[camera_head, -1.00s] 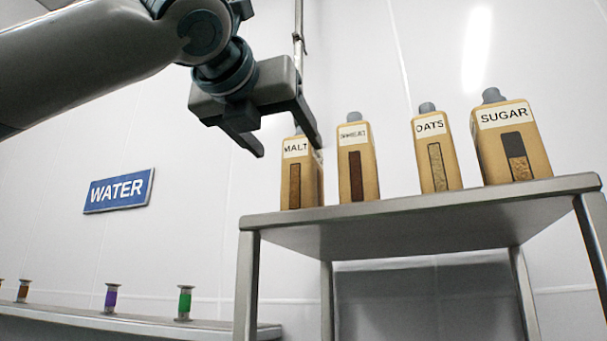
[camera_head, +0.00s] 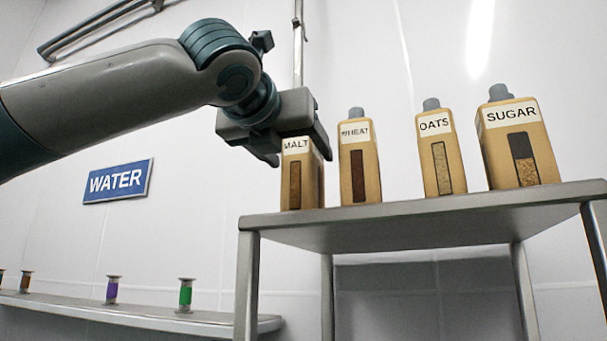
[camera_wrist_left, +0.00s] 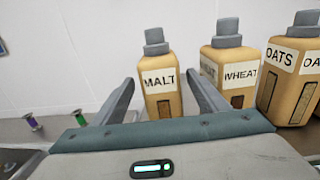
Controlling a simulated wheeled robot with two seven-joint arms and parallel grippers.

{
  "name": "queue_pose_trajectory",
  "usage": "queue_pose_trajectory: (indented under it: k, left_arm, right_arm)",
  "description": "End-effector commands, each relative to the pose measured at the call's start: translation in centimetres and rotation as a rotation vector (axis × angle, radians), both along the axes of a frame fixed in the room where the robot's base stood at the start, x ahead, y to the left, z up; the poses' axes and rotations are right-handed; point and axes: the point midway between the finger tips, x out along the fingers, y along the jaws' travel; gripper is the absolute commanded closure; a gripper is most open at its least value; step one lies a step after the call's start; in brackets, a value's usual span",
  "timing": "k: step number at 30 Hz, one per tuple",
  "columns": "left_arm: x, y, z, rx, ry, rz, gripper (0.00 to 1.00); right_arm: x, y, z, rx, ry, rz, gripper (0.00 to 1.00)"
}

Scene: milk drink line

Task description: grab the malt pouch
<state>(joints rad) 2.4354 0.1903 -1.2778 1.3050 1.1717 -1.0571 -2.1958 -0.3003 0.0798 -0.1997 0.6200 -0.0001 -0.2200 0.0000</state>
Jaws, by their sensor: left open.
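The malt pouch (camera_head: 302,178) is a tan container with a white MALT label and a dark window, upright at the left end of the metal shelf. It also shows in the left wrist view (camera_wrist_left: 159,88), with its grey cap, between the two fingers. My left gripper (camera_head: 297,150) is open at the upper part of the malt pouch and hides its cap in the head view. In the left wrist view the open fingers (camera_wrist_left: 160,92) stand apart on either side of the pouch, with a gap to each side. My right gripper is not in view.
The wheat pouch (camera_head: 359,165) stands close to the right of the malt pouch. The oats pouch (camera_head: 441,150) and sugar pouch (camera_head: 518,140) stand farther right on the shelf (camera_head: 420,222). A low ledge (camera_head: 140,318) with several coloured spools is at lower left, below a WATER sign (camera_head: 118,181).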

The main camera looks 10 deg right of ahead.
Motion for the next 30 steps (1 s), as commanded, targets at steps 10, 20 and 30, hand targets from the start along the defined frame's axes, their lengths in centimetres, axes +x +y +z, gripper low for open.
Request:
queue_pose_trajectory:
  k: [10,20,30]
  left_arm:
    - [2.9,-1.8,0.2,0.001,0.001,0.000,0.33]
    - [2.9,-1.8,0.2,0.001,0.001,0.000,0.33]
    - [2.9,-1.8,0.2,0.001,0.001,0.000,0.81]
  right_arm:
    - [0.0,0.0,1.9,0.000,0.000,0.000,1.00]
    - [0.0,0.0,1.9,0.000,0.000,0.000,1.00]
    - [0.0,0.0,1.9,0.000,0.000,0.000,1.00]
